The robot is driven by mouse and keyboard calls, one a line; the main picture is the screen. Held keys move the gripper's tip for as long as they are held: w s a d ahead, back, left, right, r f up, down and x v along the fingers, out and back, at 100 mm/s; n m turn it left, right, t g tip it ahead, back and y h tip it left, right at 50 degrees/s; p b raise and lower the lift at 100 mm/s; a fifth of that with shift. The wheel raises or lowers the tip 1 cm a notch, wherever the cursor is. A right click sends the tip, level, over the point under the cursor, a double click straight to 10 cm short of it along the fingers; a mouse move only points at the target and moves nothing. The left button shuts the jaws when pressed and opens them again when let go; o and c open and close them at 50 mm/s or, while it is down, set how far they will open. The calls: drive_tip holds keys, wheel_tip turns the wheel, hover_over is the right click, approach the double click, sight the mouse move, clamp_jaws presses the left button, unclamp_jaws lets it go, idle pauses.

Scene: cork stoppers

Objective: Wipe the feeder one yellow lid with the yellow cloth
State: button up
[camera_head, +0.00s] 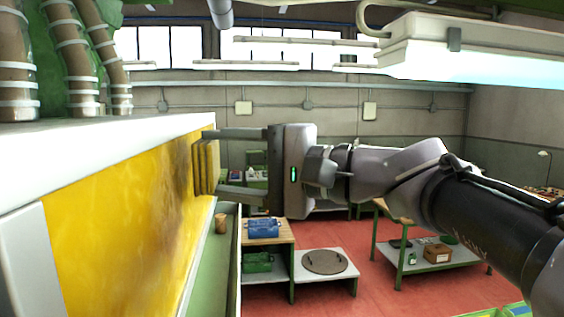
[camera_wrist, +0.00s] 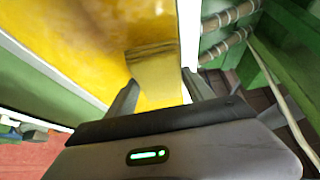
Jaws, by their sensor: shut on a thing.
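The yellow lid (camera_head: 120,225) is a large upright yellow panel at the left in the head view, with a white frame. A brownish, darker patch shows on its surface near its far end. The lid also fills the upper middle of the wrist view (camera_wrist: 85,35). My gripper (camera_head: 212,162) is shut on the folded yellow cloth (camera_head: 203,168), which is held flat side toward the lid. The cloth is against or very close to the lid; contact itself is hard to tell. In the wrist view the cloth (camera_wrist: 155,75) shows between my two fingers.
Brown ribbed hoses (camera_head: 72,55) rise above the white top. Beyond are a low bench with a blue box (camera_head: 263,228), a green-legged table (camera_head: 425,262) and open red floor.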

drive_tip(key=shift+s, duration=0.2)
drive_tip(key=shift+s+a, duration=0.15)
drive_tip(key=shift+a, duration=0.75)
